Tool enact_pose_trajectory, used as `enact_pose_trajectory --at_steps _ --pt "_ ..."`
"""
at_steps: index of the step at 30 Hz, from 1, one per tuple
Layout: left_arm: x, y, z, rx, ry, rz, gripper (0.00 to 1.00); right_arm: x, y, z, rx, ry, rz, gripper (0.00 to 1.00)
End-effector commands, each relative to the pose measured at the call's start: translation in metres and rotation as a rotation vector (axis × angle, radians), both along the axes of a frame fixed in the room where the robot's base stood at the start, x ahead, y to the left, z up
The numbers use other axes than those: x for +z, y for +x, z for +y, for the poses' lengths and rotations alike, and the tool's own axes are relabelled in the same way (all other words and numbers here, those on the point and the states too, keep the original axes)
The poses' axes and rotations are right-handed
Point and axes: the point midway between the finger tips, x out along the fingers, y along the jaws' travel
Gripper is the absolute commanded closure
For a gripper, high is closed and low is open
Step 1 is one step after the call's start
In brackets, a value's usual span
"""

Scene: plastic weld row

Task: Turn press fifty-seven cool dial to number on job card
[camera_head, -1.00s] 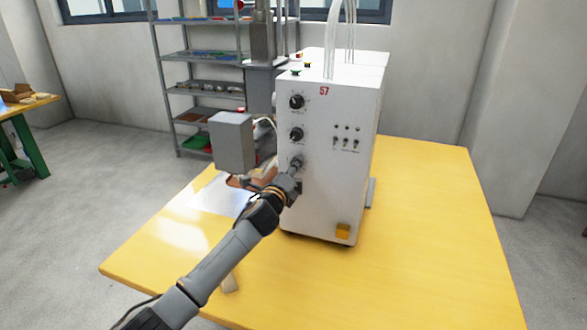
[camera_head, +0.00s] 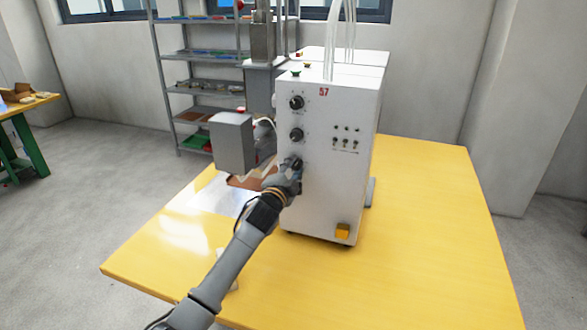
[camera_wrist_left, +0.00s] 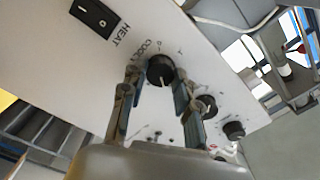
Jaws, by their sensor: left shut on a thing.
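The white press cabinet (camera_head: 318,190) marked 57 in red stands on the yellow table. Its front has a column of black dials. The lowest one, the cool dial (camera_wrist_left: 160,70), has the label COOL beside it in the left wrist view. My left gripper (camera_head: 293,167) is at this dial, with one finger on each side of it, shut on it. It also shows in the left wrist view (camera_wrist_left: 157,98). The dial's pale pointer line shows, but its scale numbers are too small to read. I cannot make out a job card. My right gripper is not in view.
Above the cool dial are a middle dial (camera_head: 296,135) and a top dial (camera_head: 296,102). Small toggle switches (camera_head: 345,143) sit to their right. A grey box-shaped unit (camera_head: 233,143) stands left of the cabinet. The table's right side (camera_head: 430,220) is clear.

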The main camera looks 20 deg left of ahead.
Motion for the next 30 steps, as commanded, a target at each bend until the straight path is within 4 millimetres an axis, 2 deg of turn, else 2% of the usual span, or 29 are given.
enact_pose_trajectory --at_steps 21,30 --pt "0.000 0.000 0.000 0.002 -0.676 0.025 1.00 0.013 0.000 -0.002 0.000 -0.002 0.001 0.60" --pt "-0.001 0.000 0.000 0.002 -0.886 0.034 1.00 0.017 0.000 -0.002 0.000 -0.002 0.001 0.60"
